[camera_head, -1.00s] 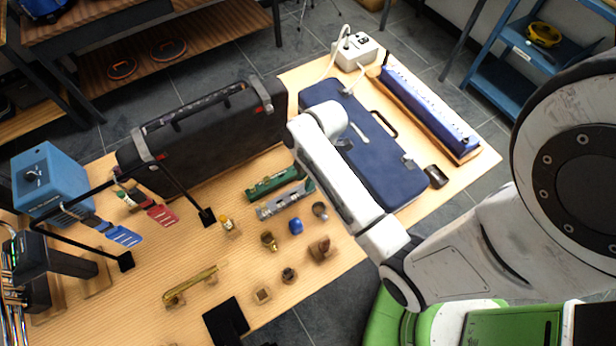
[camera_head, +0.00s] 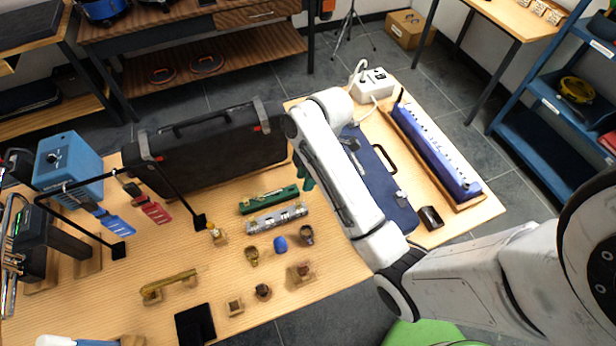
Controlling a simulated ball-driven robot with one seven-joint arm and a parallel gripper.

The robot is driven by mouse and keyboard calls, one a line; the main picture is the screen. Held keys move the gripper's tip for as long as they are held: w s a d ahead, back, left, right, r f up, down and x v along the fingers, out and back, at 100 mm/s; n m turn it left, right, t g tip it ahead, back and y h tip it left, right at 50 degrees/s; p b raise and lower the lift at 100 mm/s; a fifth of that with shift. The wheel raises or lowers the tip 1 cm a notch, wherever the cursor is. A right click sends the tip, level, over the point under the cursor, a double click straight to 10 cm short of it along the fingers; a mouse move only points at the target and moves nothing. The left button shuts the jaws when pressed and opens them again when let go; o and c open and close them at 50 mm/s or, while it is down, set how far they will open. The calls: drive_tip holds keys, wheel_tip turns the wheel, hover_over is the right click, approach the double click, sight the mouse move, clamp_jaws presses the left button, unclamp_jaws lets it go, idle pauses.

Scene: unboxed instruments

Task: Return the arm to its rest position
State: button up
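My white arm (camera_head: 345,185) comes in from the right edge and is folded at a dark elbow joint. Its forearm reaches up and left above the table, crossing in front of the blue case (camera_head: 382,190) and ending at a rounded white joint near the black case. I cannot make out my gripper; the forearm's far end hides what lies beyond it. A small dark green piece (camera_head: 304,172) shows beside the forearm, and I cannot tell what it is.
The wooden table (camera_head: 110,290) holds a black case (camera_head: 205,150), a blue box instrument (camera_head: 68,165), a long blue bar (camera_head: 435,150), a white power box (camera_head: 372,84), a green level (camera_head: 268,200) and several small brass pieces. Blue shelves (camera_head: 545,120) stand at the right.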

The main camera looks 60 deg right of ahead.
idle(0.3)
drive_tip(key=s+a+f+m+h+b, duration=0.1)
drive_tip(key=s+a+f+m+b, duration=0.1)
drive_tip(key=s+m, duration=0.4)
drive_tip(key=s+a+f+m+h+b, duration=0.1)
drive_tip(key=s+a+f+m+b, duration=0.2)
drive_tip(key=s+a+m, duration=0.3)
drive_tip(key=shift+s+a+f+h, duration=0.3)
drive_tip(key=shift+s+a+f, duration=0.35)
drive_tip(key=shift+s, duration=1.3)
drive_tip(key=shift+d+f, duration=0.1)
drive_tip(key=shift+f, duration=0.05)
